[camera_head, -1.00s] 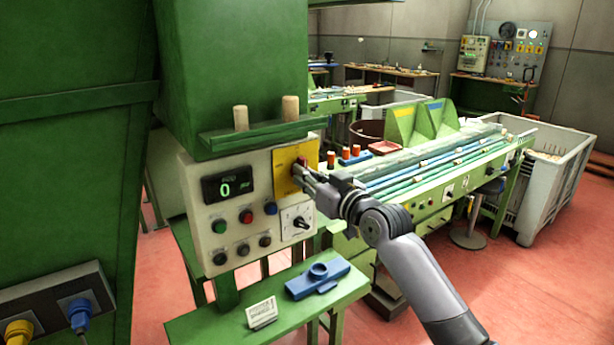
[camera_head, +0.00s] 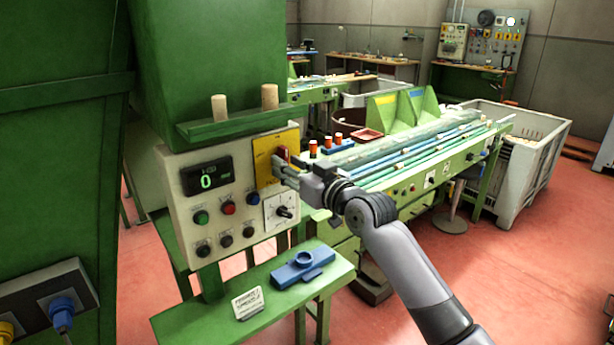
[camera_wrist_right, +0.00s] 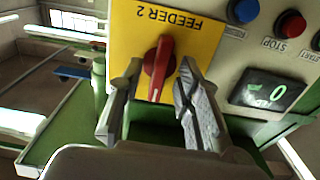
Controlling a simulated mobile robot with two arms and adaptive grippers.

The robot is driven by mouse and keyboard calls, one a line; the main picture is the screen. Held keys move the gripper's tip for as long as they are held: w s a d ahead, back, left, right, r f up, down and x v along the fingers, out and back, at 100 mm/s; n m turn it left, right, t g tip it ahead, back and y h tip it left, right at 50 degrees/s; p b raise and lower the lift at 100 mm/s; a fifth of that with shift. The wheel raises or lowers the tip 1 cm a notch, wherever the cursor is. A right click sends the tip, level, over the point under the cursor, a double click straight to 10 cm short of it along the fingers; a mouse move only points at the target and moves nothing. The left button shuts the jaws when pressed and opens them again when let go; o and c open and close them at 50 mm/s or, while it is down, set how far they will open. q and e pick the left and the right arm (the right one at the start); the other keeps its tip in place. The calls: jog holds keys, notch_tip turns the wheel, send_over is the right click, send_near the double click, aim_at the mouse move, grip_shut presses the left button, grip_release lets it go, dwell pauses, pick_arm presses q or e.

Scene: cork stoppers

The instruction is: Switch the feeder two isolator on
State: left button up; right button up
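The yellow plate (camera_wrist_right: 200,50) reads "FEEDER 2" upside down in the right wrist view. It carries the isolator's red handle (camera_wrist_right: 160,68), which lies almost upright in that picture with a slight tilt. In the head view the yellow plate (camera_head: 264,163) is at the upper right of the white control panel, and the red handle (camera_head: 283,154) is partly hidden by my gripper. My right gripper (camera_wrist_right: 159,72) is open, with one finger on each side of the handle. A small gap shows beside the handle; contact is not clear. My left gripper is not in view.
The control panel (camera_head: 184,220) also has a display (camera_head: 207,178), several buttons and a dial (camera_head: 280,211). A green shelf above bears two corks (camera_head: 269,97). A green ledge below holds a blue part (camera_head: 303,268) and a small sign (camera_head: 248,303). A conveyor bench stands behind.

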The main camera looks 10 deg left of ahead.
jog(key=v, duration=1.1)
jog(key=shift+d, duration=0.15)
jog(key=shift+s, duration=0.1)
